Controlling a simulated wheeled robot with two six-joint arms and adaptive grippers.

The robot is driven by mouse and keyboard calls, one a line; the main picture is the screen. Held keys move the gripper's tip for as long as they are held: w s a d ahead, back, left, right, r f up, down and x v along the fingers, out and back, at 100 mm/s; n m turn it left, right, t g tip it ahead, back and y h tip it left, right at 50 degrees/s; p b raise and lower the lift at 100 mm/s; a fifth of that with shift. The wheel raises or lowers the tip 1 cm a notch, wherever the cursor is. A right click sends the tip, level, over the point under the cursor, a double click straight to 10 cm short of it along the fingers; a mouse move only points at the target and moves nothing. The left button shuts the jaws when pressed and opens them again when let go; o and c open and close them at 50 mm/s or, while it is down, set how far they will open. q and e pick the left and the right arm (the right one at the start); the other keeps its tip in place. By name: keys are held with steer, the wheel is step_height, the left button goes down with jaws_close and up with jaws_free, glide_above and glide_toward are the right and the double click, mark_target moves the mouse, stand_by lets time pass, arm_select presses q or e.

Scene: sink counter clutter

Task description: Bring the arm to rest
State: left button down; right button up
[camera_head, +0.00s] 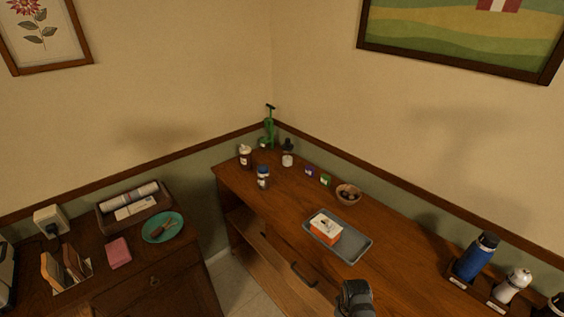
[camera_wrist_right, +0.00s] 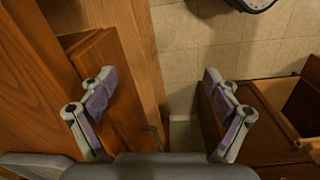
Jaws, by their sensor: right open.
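My right gripper (camera_wrist_right: 160,76) is open in the right wrist view. Its two fingers are spread wide with nothing between them. Below and beyond the fingers are wooden furniture and the tiled floor (camera_wrist_right: 190,45). A dark grey part of my arm shows at the bottom edge of the head view, in front of the long wooden counter (camera_head: 400,260); its fingers cannot be made out there. My left gripper is not in view.
On the counter, a grey tray (camera_head: 360,252) bears an orange and white box (camera_head: 325,229). A bowl (camera_head: 348,194), small bottles and a blue flask (camera_head: 476,257) stand around it. The left cabinet holds a green plate (camera_head: 152,238) and pink cloth (camera_head: 118,253).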

steer(key=s+d+f+m+b, duration=0.2)
steer(key=s+f, duration=0.6)
steer(key=f, duration=0.4)
steer(key=s+d+f+m+b, duration=0.1)
steer(key=s+d+f+b, duration=0.15)
steer(key=s+f, duration=0.8)
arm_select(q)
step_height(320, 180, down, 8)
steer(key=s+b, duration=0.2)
arm_select(e)
steer(key=s+d+f+m, duration=0.3)
steer(key=s+f, duration=0.6)
steer(key=s, duration=0.5)
steer(key=shift+s+d+f+t, duration=0.3)
steer(key=shift+d+t, duration=0.1)
steer(key=shift+d, duration=0.1)
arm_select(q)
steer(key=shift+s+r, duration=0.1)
